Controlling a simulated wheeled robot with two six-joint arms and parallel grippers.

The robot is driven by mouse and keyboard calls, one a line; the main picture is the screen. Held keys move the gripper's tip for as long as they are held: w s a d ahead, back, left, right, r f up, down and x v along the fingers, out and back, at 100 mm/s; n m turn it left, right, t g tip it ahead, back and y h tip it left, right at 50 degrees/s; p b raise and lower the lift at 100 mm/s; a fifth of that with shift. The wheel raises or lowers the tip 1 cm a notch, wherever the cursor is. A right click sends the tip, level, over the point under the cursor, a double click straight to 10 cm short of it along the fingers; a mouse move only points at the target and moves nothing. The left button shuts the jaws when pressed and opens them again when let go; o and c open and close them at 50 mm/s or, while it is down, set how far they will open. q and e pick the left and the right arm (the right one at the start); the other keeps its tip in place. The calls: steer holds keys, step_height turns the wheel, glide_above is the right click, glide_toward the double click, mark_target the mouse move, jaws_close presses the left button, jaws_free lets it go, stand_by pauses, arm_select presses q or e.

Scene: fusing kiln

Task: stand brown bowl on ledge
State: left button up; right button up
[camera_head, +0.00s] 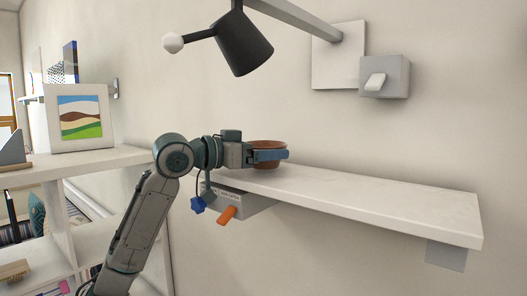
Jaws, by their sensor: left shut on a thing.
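The brown bowl (268,145) is at the left end of the white wall ledge (375,197). My left gripper (270,155) is shut on the bowl, with its blue fingers at the bowl's near side. The bowl looks upright. Its base is at about the ledge's surface, but I cannot tell whether it touches. The fingers hide part of the bowl's front. My right gripper is not in view.
A black lamp (243,42) hangs above on an arm from the wall. A switch box (384,77) is on the wall. A framed picture (81,118) stands on the left shelf. An orange handle (227,215) juts out under the ledge. The ledge's right part is clear.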

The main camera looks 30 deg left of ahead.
arm_select(q)
steer(key=shift+f+b, duration=0.3)
steer(key=shift+f, duration=0.2)
steer(key=shift+f, duration=0.1)
steer(key=shift+c, duration=0.6)
steer(key=o, duration=1.1)
steer(key=shift+c, duration=0.2)
steer(key=shift+s, duration=0.1)
steer(key=shift+s+a, duration=0.1)
steer(key=b+v, duration=1)
steer(key=v, duration=0.4)
steer(key=shift+s+b, duration=0.2)
steer(key=shift+b, duration=0.15)
